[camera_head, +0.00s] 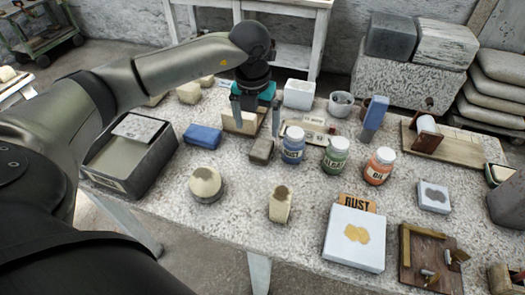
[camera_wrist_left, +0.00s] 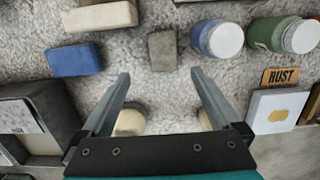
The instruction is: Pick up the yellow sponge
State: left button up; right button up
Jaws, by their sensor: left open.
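No strongly yellow sponge shows. A pale cream-yellow block (camera_head: 238,125) lies at the back of the table, partly behind my left gripper; it also shows at the top left of the left wrist view (camera_wrist_left: 100,16). A second cream block with a dark top (camera_head: 280,206) stands nearer the front. I cannot tell which is the sponge. My left gripper (camera_head: 256,117) points down over the table, open and empty. In the left wrist view its fingertips (camera_wrist_left: 160,77) are apart, below a grey-brown block (camera_wrist_left: 162,51). My right gripper is not in view.
A blue block (camera_head: 202,137) and a grey bin (camera_head: 130,155) are left. Blue (camera_head: 292,146), green (camera_head: 335,155) and orange (camera_head: 379,167) jars stand right. A rounded cream piece (camera_head: 205,184) is in front. A white "RUST" box (camera_head: 355,238) is front right.

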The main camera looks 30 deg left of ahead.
aim_at(262, 147)
pick_arm(q)
jog(key=f, duration=0.3)
jog(key=shift+w+f, duration=0.2)
jog(key=shift+w, duration=0.05)
jog(key=shift+f, duration=0.2)
jog(key=f, duration=0.2)
jog(key=w+f+b, duration=0.1)
jog(key=f, duration=0.1)
jog(key=shift+d+f+b, duration=0.15)
jog(key=shift+f+b, duration=0.05)
jog(key=shift+b, duration=0.1)
jog(key=shift+w+f, duration=0.1)
jog(key=shift+f, duration=0.1)
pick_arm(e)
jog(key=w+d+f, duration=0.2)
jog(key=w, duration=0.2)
pick_arm(q)
jog(key=c, duration=1.5)
notch_tip(262, 147, up, 20)
jog(key=p, duration=0.3)
jog(key=shift+c, duration=0.2)
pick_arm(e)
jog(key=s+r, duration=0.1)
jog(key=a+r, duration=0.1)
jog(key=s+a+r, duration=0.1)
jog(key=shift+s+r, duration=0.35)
